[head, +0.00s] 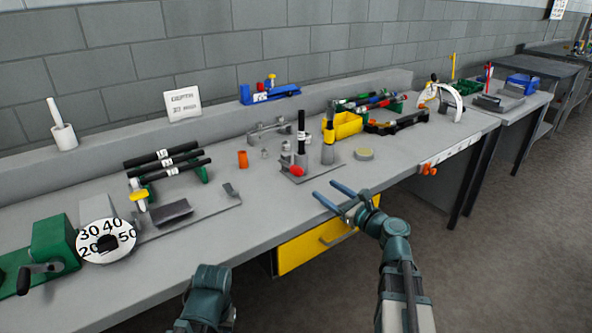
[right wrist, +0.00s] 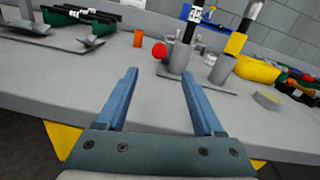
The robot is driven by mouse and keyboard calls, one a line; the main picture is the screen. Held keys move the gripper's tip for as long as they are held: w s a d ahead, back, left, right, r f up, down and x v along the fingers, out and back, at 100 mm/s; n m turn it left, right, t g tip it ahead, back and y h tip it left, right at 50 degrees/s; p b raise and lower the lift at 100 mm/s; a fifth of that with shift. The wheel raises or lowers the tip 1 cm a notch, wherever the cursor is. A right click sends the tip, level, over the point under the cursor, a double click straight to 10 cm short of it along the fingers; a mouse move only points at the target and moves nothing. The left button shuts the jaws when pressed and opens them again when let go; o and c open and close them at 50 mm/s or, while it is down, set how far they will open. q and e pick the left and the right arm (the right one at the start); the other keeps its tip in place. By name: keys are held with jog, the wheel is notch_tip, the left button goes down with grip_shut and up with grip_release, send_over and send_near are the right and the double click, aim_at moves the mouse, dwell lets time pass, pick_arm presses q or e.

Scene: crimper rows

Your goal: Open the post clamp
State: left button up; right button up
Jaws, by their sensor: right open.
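The post clamp (head: 300,161) stands on a thin grey base plate near the table's front edge in the head view. It has a grey body, a black upright post with a white label, and a red knob (head: 297,171) on its front side. In the right wrist view the clamp (right wrist: 179,60) stands beyond the fingers, with the red knob (right wrist: 159,50) on its left. My right gripper (head: 322,187) is open and empty, in front of the clamp and apart from it. Its blue fingers also show in the right wrist view (right wrist: 159,74). My left gripper is out of view.
A second grey holder (head: 328,156) with a black and yellow post stands right of the clamp. An orange cup (head: 243,159) is to the left, a round tan disc (head: 364,154) to the right. A yellow drawer (head: 315,246) is under the tabletop. The front tabletop strip is clear.

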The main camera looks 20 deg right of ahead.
aim_at(301, 173)
jog(key=x, duration=1.3)
jog(key=shift+w+a, duration=0.15)
jog(key=shift+w, duration=0.15)
jog(key=shift+c, duration=0.2)
grip_shut()
dwell(0.7)
